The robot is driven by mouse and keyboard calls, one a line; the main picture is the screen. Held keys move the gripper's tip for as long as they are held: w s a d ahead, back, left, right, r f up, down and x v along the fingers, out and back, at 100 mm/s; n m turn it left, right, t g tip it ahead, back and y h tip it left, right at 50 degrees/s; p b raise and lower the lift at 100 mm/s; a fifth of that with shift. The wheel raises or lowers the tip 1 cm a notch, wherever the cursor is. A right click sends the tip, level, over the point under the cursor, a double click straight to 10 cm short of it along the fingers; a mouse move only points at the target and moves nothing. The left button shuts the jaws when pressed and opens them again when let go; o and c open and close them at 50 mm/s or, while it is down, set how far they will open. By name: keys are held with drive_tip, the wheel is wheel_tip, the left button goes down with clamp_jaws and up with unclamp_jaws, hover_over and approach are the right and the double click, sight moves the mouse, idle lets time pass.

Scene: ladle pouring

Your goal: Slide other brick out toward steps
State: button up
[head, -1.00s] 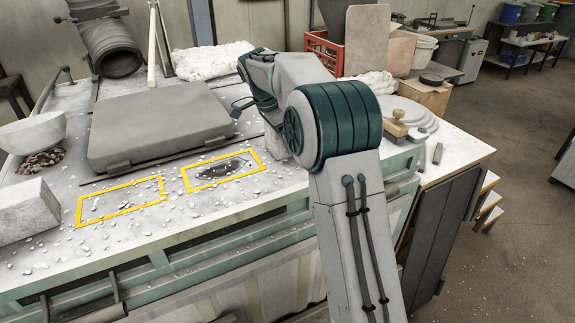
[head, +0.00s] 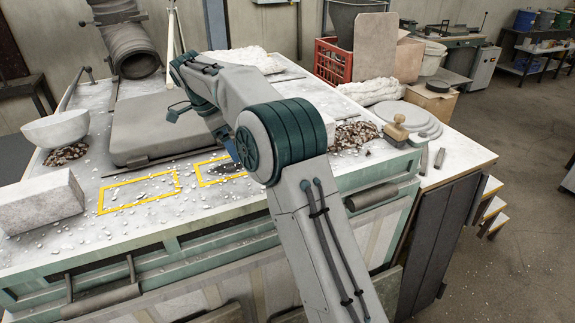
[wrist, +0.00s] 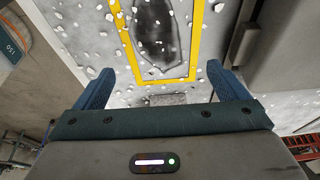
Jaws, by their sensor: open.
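A pale grey brick (head: 40,203) lies on the bench's left end in the head view, apart from my gripper. My gripper is mostly hidden behind my arm there; a bit of blue finger (head: 231,150) shows over the right yellow frame (head: 207,181). In the wrist view my gripper (wrist: 160,84) is open, its two blue fingers wide apart. A small speckled grey block face (wrist: 168,99) shows between them, close to the palm and partly hidden; I cannot tell whether it is the other brick. Steps (head: 488,207) with pale treads stand at the bench's right end.
A left yellow frame (head: 140,192) is marked on the bench, strewn with white chips. A grey slab (head: 150,125), a bowl (head: 56,128) and a gravel pile (head: 357,134) stand around. A red crate (head: 333,60) and a wooden-handled tool (head: 397,127) are at right.

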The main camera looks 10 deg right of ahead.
drive_tip(key=w+p+v, duration=0.1)
drive_tip(key=v, duration=0.9)
drive_tip(key=s+d+r+n+t+y, duration=0.1)
drive_tip(key=s+d+r+n, duration=0.1)
drive_tip(key=s+d+n, duration=0.55)
drive_tip(key=s+d+f+n, duration=0.2)
drive_tip(key=s+d, duration=0.1)
drive_tip(key=s, duration=0.4)
drive_tip(key=s+d+f+n+t+y+b, duration=0.1)
drive_tip(key=s+d+f+n, duration=0.1)
drive_tip(key=s, duration=0.6)
drive_tip(key=shift+s+d+f, duration=0.3)
drive_tip(key=shift+d, duration=0.35)
drive_tip(key=s+d+f+n, duration=0.1)
drive_tip(key=s+f+n, duration=0.1)
drive_tip(key=s+f, duration=0.3)
drive_tip(key=s+d+f+n+t+y, duration=0.1)
drive_tip(key=s+f+n, duration=0.1)
drive_tip(key=s+f, duration=0.3)
drive_tip(key=s, duration=0.3)
drive_tip(key=shift+d+b, duration=0.35)
drive_tip(key=shift+b, duration=0.05)
